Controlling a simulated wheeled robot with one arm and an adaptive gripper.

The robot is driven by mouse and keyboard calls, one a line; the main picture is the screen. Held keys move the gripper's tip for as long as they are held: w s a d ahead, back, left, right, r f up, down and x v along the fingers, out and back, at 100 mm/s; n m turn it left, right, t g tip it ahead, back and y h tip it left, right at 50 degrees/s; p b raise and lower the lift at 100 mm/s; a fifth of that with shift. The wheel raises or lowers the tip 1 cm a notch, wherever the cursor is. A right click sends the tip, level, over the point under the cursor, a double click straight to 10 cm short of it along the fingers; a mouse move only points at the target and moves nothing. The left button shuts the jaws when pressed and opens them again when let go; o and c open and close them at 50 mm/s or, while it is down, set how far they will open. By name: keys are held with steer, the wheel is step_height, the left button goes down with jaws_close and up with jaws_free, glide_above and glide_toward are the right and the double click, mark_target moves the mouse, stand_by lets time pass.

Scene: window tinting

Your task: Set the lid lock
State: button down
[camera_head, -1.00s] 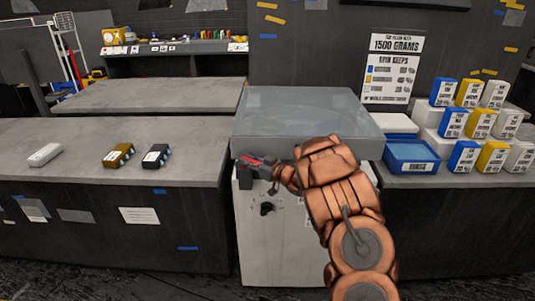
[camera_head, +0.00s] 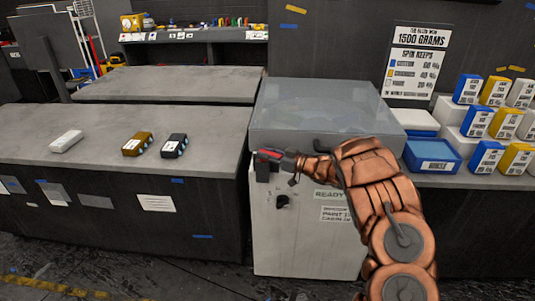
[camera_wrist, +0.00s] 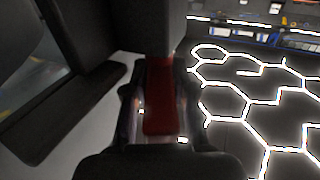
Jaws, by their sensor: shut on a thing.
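The lid lock's red lever (camera_head: 268,153) sits on a dark mount at the front left of the white machine (camera_head: 305,235), just below the lid's edge. The grey, see-through lid (camera_head: 325,105) lies flat and looks down on the machine. My gripper (camera_head: 287,160) is at the lock, coming from the right. In the wrist view my gripper (camera_wrist: 160,120) is shut on the red lever (camera_wrist: 160,90), which lies between the dark fingers. The finger contact and the latch are partly hidden, so I cannot tell whether the lock is engaged.
A dark knob (camera_head: 282,201) is on the machine's front under the lock. The left counter (camera_head: 40,125) carries a white, a brown and a black block. A blue tray (camera_head: 432,157) and several stacked boxes stand on the right. The floor in front of the left counter is clear.

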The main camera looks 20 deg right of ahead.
steer(key=shift+r, duration=0.1)
steer(key=c, duration=1)
jaws_free()
steer(key=v, duration=1.2)
